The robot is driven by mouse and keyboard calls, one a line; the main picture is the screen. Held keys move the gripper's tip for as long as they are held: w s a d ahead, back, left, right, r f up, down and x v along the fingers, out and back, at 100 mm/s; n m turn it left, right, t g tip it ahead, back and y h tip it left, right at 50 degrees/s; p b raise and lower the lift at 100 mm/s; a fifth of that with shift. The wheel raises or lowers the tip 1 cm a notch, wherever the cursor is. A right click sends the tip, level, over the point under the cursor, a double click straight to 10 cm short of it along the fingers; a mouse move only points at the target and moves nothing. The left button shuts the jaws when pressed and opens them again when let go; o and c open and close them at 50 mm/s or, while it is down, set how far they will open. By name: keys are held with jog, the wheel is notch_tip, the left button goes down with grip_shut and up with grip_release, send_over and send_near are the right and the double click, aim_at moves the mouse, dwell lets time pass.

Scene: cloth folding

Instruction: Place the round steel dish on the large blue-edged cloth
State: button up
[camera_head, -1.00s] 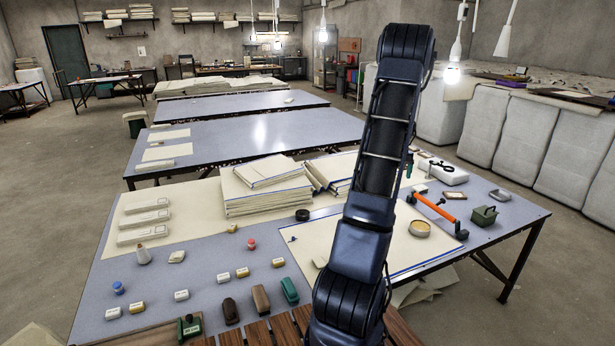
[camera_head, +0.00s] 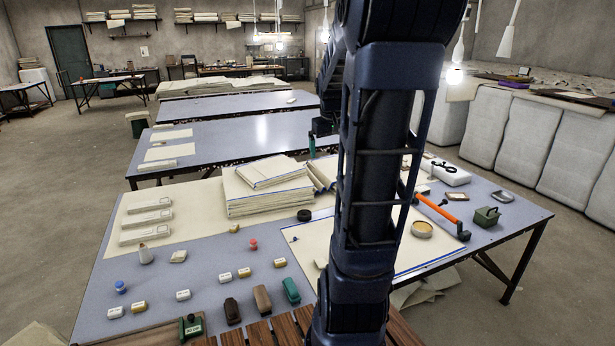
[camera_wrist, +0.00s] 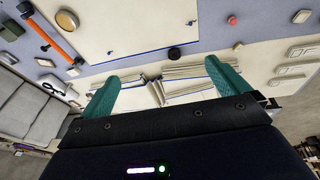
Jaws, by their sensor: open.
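The round steel dish, as I take it, is the shallow grey dish (camera_head: 502,196) near the right end of the front table, off the cloth; in the wrist view it seems to lie at the left edge (camera_wrist: 8,58). The large blue-edged cloth (camera_head: 318,238) lies flat at the table's middle, partly hidden by my arm; it also fills the upper wrist view (camera_wrist: 140,25). My gripper (camera_wrist: 162,76) is open and empty, its teal fingers wide apart. In the head view it is mostly hidden behind my arm, above the far side of the table.
A round tin (camera_head: 421,229) sits on the cloth's right part, beside an orange-handled tool (camera_head: 437,210). A green box (camera_head: 487,215) and a white device (camera_head: 450,173) stand near the dish. Folded cloth stacks (camera_head: 268,190) rise behind the large cloth. Several small items lie at front left.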

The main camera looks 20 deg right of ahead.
jog(key=s+a+t+y, duration=0.1)
jog(key=s+a+t, duration=0.1)
jog(key=s+a, duration=1.3)
jog(key=s, duration=0.2)
jog(key=shift+s+a+r+n, duration=0.2)
jog(key=shift+s+a+n, duration=0.05)
jog(key=shift+s+n, duration=0.1)
